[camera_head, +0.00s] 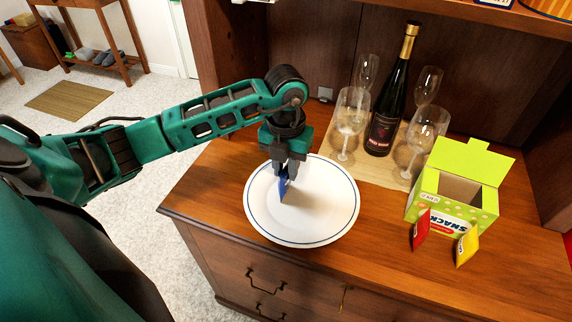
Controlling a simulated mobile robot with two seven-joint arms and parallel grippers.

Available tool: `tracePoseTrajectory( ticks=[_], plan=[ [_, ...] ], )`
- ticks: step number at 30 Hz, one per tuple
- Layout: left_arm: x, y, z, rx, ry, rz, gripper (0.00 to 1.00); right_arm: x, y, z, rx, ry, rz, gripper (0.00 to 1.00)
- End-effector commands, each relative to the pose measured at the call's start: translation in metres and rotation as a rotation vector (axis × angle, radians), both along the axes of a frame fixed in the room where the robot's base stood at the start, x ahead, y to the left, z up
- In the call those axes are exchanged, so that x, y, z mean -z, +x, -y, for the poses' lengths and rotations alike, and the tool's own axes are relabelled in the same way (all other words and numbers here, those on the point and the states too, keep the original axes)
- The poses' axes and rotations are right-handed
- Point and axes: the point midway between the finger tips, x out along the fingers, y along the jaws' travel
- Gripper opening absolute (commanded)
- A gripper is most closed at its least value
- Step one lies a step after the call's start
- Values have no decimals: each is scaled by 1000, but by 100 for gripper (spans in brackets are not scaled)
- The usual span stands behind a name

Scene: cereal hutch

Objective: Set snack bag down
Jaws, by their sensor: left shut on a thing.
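My left gripper (287,170) points down over the white plate (325,215) and is shut on a blue snack bag (283,186). The bag is mostly hidden by the fingers, and its lower tip shows close above or touching the plate; I cannot tell which. The plate is white with a thin blue rim line and is otherwise empty. A red snack bag (421,230) and a yellow snack bag (467,245) stand on the hutch top by the open green snack box (455,200). My right gripper is not in view.
A dark wine bottle (385,105) and several wine glasses (349,120) stand on a mat behind the plate. The wooden hutch top (385,265) is clear in front of the snack bags. Its front edge runs just below the plate.

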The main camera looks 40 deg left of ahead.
Motion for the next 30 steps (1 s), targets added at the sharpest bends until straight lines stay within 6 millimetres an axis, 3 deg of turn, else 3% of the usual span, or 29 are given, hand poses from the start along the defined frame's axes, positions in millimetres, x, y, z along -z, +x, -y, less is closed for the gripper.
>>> tracePoseTrajectory(
  ticks=[9,19,30],
  plan=[
    [1,0,0,-1,0,0,50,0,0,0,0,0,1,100],
    [-8,1,0,0,0,2,50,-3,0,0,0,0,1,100],
    [-82,1,0,1,1,5,50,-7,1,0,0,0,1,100]
  ],
)
